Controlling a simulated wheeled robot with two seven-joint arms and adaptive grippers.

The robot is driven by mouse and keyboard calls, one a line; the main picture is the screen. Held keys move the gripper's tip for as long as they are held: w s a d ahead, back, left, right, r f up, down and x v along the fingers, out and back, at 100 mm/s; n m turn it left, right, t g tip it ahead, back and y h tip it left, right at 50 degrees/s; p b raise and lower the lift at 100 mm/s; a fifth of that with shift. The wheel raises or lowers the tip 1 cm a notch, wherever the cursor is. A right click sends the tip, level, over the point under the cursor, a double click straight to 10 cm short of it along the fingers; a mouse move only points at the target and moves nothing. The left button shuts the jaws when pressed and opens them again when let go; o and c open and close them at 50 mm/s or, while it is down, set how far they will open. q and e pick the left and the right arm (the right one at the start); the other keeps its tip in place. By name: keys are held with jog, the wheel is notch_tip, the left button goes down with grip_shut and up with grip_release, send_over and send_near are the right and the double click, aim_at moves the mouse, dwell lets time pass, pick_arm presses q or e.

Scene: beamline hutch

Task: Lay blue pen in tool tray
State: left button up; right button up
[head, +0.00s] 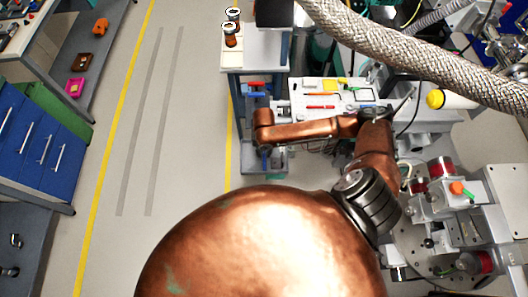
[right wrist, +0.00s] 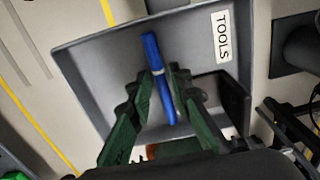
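The blue pen (right wrist: 157,80) is long and slim and lies between the green fingertips of my right gripper (right wrist: 156,82). The fingers are closed against the pen's sides. The pen is over the grey tool tray (right wrist: 90,52), which carries a white TOOLS label (right wrist: 221,37). I cannot tell whether the pen touches the tray floor. In the head view the tray (head: 278,160) shows beneath the end of my copper right arm, which hides most of the right gripper; the pen cannot be made out there. My left gripper is not in view.
A braided hose (head: 420,45) crosses the upper right. Equipment crowds the right.

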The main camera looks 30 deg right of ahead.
aim_at(264, 154)
notch_tip(264, 154, up, 12)
jog(key=p, duration=0.1)
jog(key=shift+r, duration=0.15)
dwell(0.4)
